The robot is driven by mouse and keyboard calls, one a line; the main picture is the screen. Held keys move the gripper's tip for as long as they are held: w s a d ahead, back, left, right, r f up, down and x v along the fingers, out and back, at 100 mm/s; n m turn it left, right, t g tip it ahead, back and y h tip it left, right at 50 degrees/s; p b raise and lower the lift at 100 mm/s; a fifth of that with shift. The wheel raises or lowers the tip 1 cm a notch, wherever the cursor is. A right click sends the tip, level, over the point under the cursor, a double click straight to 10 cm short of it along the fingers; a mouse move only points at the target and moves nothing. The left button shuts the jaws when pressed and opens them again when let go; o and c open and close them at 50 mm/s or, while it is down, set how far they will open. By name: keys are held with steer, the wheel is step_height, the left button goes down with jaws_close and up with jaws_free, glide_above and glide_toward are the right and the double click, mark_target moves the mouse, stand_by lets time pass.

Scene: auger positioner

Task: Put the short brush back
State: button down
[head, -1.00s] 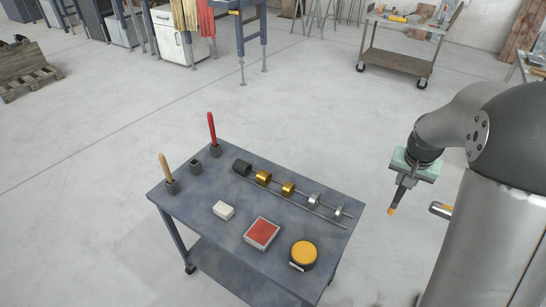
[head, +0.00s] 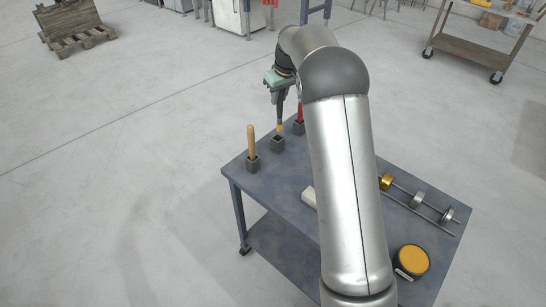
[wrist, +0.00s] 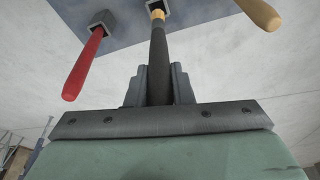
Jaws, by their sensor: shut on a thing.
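My gripper (head: 279,98) is shut on the short brush (head: 280,116), which has a dark handle and a yellow tip. The brush hangs nearly upright, tip down, over the middle grey square holder (head: 278,143). In the head view the tip shows just above the holder's opening. In the wrist view the dark brush (wrist: 158,50) stands between the two fingers (wrist: 158,84), and its tip overlaps the middle holder (wrist: 146,6). I cannot tell whether the tip is slightly inside the opening.
A wooden-handled tool (head: 251,140) stands in the left holder (head: 253,164). A red-handled tool (wrist: 84,62) stands in the other holder (wrist: 103,20). My arm hides much of the blue-grey cart (head: 280,181). Metal rollers (head: 418,199) and a yellow-topped round tin (head: 411,260) are at right.

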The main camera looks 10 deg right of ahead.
mark_target(278, 119)
steer(key=shift+w+a+f+n, duration=0.15)
steer(key=shift+w+f+n, duration=0.2)
steer(key=shift+f, duration=0.15)
step_height(278, 119, down, 9)
steer(key=shift+f+p, duration=0.15)
steer(key=shift+p, duration=0.35)
steer(key=shift+f, duration=0.2)
steer(key=c, duration=1.3)
jaws_free()
steer(key=shift+r, duration=0.2)
